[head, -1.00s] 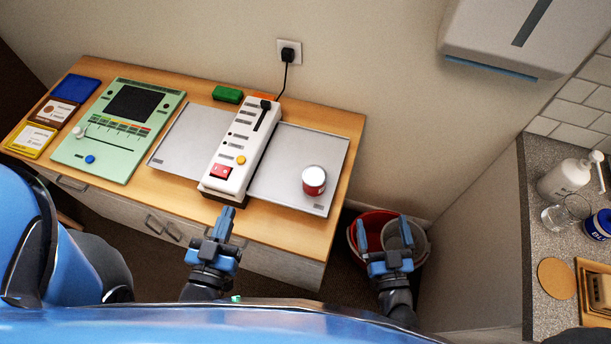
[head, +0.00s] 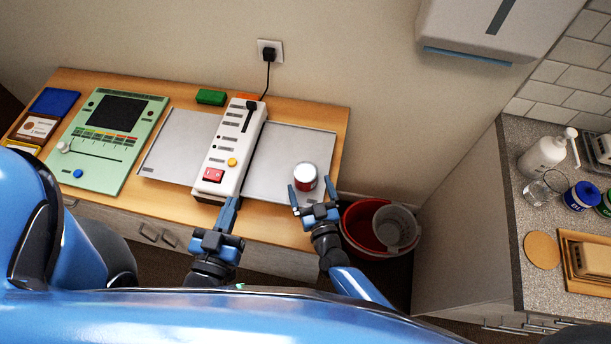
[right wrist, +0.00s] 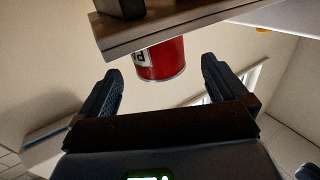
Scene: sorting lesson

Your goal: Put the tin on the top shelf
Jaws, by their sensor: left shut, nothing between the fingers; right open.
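The tin (head: 305,178) is red with a white top and stands upright on the right grey tray (head: 282,150) on the wooden cabinet. My right gripper (head: 307,191) is open just in front of the tin, with its fingertips close to the tin's near side. In the right wrist view the tin (right wrist: 163,60) shows beyond and between the open fingers (right wrist: 160,82). My left gripper (head: 232,205) is shut and empty, in front of the white device. I cannot make out a top shelf in these frames.
A white device (head: 229,150) with a red switch stands left of the tin. A green panel (head: 112,135) lies further left. Red and grey buckets (head: 360,228) stand on the floor right of the cabinet. A speckled counter (head: 520,225) with bottles is at the right.

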